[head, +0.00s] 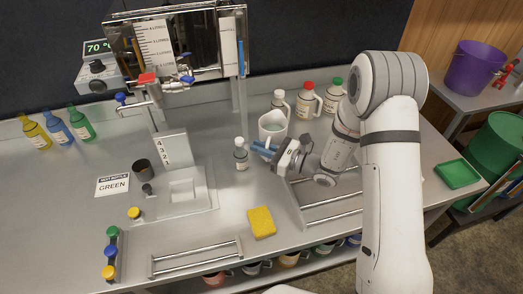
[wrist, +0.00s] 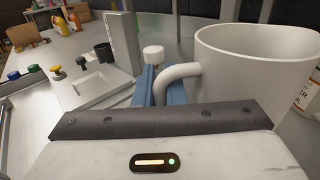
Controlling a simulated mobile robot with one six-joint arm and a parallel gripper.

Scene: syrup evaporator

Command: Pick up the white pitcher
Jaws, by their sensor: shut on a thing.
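The white pitcher (head: 273,124) stands upright toward the back of the steel counter in the head view, right of the evaporator's post. In the wrist view the pitcher (wrist: 262,75) fills the right side, open mouth up, with its handle (wrist: 180,72) toward the left. My gripper (head: 263,149) has blue fingers that reach the pitcher from the front right. In the wrist view the gripper (wrist: 163,85) is shut on the handle. The pitcher's base is hidden, so I cannot tell whether it touches the counter.
A small white-capped bottle (head: 241,155) stands close left of my fingers. Several capped jugs (head: 308,101) stand behind and right of the pitcher. A yellow sponge (head: 261,222) and a metal rack (head: 325,200) lie in front. The evaporator (head: 180,45) rises at the back left.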

